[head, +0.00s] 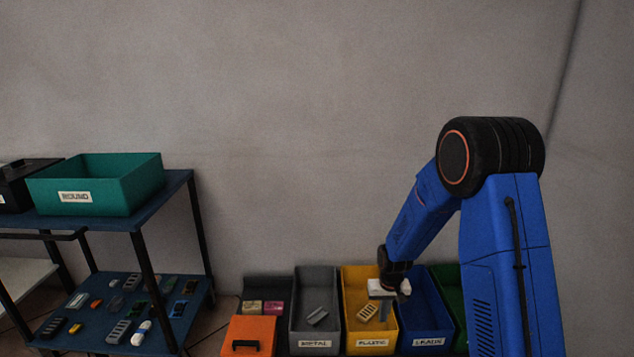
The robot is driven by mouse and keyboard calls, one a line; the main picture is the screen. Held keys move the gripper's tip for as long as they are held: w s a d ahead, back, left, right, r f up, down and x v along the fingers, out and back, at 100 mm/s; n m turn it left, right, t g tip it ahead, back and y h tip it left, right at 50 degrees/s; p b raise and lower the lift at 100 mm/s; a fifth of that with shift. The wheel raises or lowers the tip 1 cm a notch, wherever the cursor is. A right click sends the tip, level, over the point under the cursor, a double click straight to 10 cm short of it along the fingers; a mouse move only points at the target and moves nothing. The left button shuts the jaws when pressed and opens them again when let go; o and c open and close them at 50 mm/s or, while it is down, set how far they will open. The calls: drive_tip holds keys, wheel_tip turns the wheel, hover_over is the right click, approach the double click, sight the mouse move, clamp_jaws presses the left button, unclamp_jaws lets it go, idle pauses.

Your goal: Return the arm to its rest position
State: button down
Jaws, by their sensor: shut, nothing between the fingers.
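My blue arm is bent at its black joint on the right and reaches down and left. My gripper (382,296) is at the arm's lower end, small in the view. It appears over the border between the yellow bin (354,273) labelled PLASTIC and the blue bin (429,328) labelled LEADS. It is shut and holds nothing. Its height above the bins is hard to tell.
A pale piece (367,312) shows in the yellow bin. Left of it stand a grey METAL bin (315,272) with a grey piece, and an orange box (248,336). A shelf (177,190) at left carries a teal ROUND bin (115,185) above several small parts.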

drive_tip(key=s+d+r+t, duration=0.1)
drive_tip(key=s+r, duration=0.4)
drive_tip(key=r, duration=0.3)
drive_tip(key=s+d+r, duration=0.2)
drive_tip(key=s+r, duration=0.4)
drive_tip(key=r, duration=0.3)
drive_tip(key=s+d+r+t, duration=0.1)
drive_tip(key=s+r, duration=0.4)
drive_tip(key=r, duration=0.3)
drive_tip(key=s+d+r+t, duration=0.1)
drive_tip(key=s+r, duration=0.3)
drive_tip(key=s, duration=0.7)
drive_tip(key=s+d+r+t, duration=0.1)
drive_tip(key=s+r, duration=0.3)
drive_tip(key=s, duration=0.7)
drive_tip(key=shift+d, duration=0.2)
drive_tip(key=shift+s+r, duration=0.1)
